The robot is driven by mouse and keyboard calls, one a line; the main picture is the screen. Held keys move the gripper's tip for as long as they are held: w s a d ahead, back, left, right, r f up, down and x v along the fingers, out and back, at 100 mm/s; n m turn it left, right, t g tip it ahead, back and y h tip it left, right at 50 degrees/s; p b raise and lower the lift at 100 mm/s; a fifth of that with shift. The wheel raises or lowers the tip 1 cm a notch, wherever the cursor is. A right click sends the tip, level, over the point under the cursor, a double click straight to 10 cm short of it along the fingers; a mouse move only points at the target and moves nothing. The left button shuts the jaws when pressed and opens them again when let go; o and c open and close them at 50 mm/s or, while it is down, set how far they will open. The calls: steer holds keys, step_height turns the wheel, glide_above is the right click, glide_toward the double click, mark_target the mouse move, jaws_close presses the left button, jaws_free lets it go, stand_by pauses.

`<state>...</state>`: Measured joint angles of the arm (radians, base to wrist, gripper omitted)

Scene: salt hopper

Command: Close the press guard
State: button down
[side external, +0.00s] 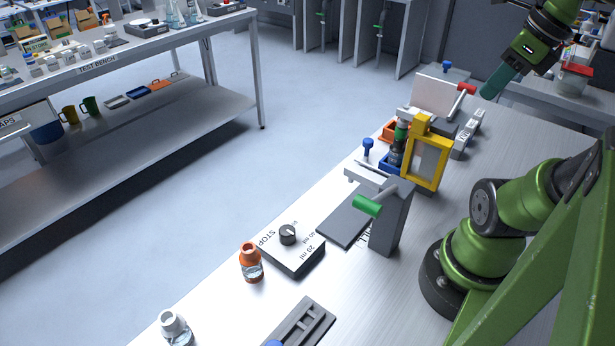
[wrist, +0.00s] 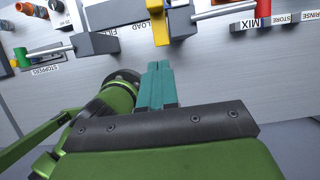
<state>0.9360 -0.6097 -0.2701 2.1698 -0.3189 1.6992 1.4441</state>
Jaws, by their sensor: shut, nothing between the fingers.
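The yellow frame with a clear pane (side external: 428,163), which looks like the press guard, stands upright on the bench at centre right. I cannot tell whether it is hinged open or shut. Behind it, a dark bottle-like item with a green band (side external: 398,142) is partly hidden. In the wrist view a yellow part (wrist: 158,22) shows at the top edge, cut off by the frame. My gripper (side external: 488,94) has teal fingers and is in the air beyond the frame, up and to its right, apart from it. Its fingers (wrist: 158,66) are together and empty.
A grey stand with a green-handled lever (side external: 367,206) is in front of the yellow frame. A white panel with a red-handled lever (side external: 466,89) is behind it, close to my gripper. A dial box (side external: 290,250) and an orange-capped bottle (side external: 250,263) stand nearer the front.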

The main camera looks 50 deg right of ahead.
glide_toward(436, 138)
step_height(436, 138, down, 2)
steer(key=w, duration=0.1)
steer(key=w+f, duration=0.1)
steer(key=shift+w+f, duration=0.15)
steer(key=shift+w, duration=0.75)
steer(key=w, duration=0.9)
steer(key=shift+w, duration=0.2)
steer(key=shift+a, duration=0.1)
steer(key=shift+s, duration=0.15)
